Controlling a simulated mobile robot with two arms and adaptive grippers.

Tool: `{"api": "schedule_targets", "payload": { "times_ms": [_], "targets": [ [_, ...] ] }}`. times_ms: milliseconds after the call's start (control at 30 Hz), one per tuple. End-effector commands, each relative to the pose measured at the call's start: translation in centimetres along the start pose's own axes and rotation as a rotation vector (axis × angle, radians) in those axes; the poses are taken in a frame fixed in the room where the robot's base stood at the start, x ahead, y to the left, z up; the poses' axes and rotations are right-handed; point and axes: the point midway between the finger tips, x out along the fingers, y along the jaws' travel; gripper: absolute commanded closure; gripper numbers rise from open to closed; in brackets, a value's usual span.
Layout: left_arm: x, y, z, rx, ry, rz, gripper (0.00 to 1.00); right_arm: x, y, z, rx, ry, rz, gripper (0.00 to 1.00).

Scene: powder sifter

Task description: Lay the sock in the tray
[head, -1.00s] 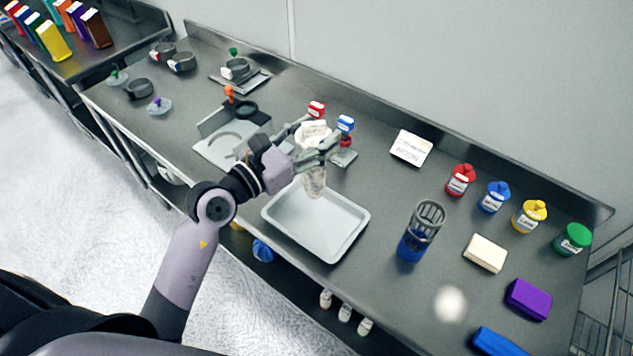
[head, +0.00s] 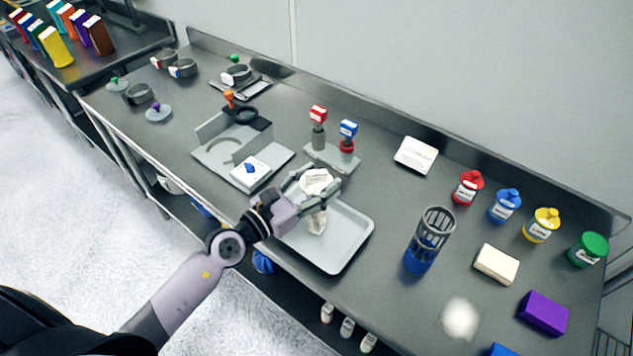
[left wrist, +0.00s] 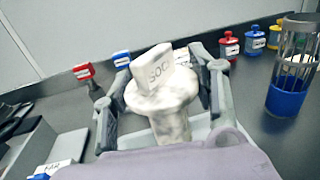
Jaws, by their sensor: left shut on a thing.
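The sock (head: 317,222) is a pale cloth piece with a white top, hanging roughly upright from my left gripper (head: 317,192). The left gripper is shut on its upper part. In the left wrist view, the sock (left wrist: 170,95) has a block-like tag reading "SOC…" and a wide collar between the two fingers (left wrist: 163,88). The tray (head: 350,255) is shallow, light grey and rectangular, on the bench. In the head view the sock overlaps the tray's back left part; I cannot tell whether its lower end touches the tray. My right gripper is not in view.
A stand (head: 325,158) with red and blue tagged pieces is just behind the gripper. A dark cage with a blue base (head: 430,240) stands right of the tray. Several coloured jars line the right back. A white-topped box (head: 250,172) lies left of the stand.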

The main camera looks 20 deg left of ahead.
Motion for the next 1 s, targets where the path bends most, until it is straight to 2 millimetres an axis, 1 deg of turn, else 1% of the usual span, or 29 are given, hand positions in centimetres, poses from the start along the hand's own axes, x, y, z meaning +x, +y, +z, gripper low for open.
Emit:
{"api": "schedule_targets", "payload": {
  "times_ms": [200, 233, 500, 767, 900, 1000],
  "targets": [
    [0.0, 0.0, -0.5, 0.0, -0.001, 0.0, 0.91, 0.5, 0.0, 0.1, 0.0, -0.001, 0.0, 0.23],
    [0.0, 0.0, -0.4, 0.0, 0.0, 0.0, 0.44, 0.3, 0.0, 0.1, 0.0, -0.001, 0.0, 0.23],
    [0.0, 0.0, -0.3, 0.0, 0.0, 0.0, 0.26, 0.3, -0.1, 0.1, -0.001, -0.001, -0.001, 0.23],
    [0.0, 0.0, -0.3, 0.0, 0.0, 0.0, 0.26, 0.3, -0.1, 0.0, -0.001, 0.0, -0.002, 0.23],
    [0.0, 0.0, 0.3, -0.001, -0.001, 0.0, 0.26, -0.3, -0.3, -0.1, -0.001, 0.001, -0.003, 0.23],
    [-1.4, 0.0, -0.3, 0.0, 0.003, 0.001, 0.26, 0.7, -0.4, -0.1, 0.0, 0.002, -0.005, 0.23]
  ]
}}
